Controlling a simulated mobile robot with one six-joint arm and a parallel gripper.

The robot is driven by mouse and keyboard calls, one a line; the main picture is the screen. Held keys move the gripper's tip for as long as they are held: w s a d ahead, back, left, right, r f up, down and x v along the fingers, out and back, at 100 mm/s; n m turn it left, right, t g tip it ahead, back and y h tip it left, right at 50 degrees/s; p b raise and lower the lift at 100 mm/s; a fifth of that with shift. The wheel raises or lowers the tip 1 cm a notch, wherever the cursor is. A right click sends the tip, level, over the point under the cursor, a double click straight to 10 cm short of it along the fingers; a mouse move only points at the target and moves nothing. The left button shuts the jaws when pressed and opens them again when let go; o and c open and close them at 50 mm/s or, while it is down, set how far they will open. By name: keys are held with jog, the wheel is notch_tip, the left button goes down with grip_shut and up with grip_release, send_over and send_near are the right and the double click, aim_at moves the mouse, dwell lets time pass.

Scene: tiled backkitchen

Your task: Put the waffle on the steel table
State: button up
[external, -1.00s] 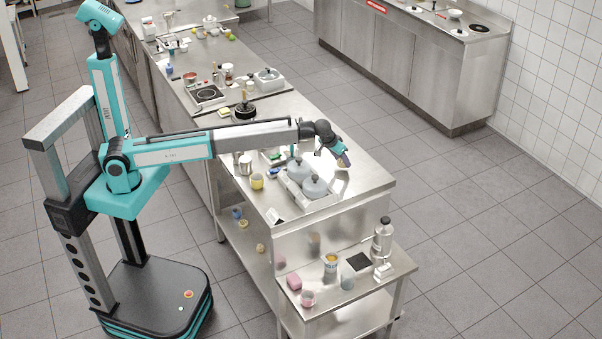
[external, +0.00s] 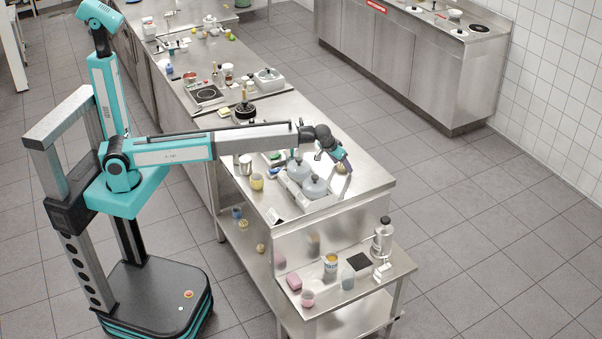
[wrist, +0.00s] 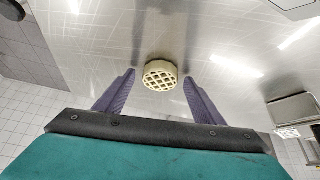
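The waffle (wrist: 160,75) is small, round and cream-coloured with a grid top. In the wrist view it lies on a shiny steel surface (wrist: 225,50), between and slightly beyond my fingertips. My gripper (wrist: 159,78) is open, with one purple finger on each side of the waffle and a visible gap to both. In the external view my gripper (external: 348,167) points down over the far right part of the steel worktop (external: 372,181). The waffle shows there only as a small yellowish patch (external: 341,168) beside the fingers.
A yellow cup (external: 257,182) is farther left. A lower steel table (external: 325,312) in front holds a can, a pink block and a steel appliance. The worktop's right corner is clear.

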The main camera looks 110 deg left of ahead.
jog(key=shift+r, duration=0.25)
jog(key=b+v, duration=0.4)
jog(key=v, duration=0.8)
jog(key=shift+f, duration=0.1)
dwell(0.6)
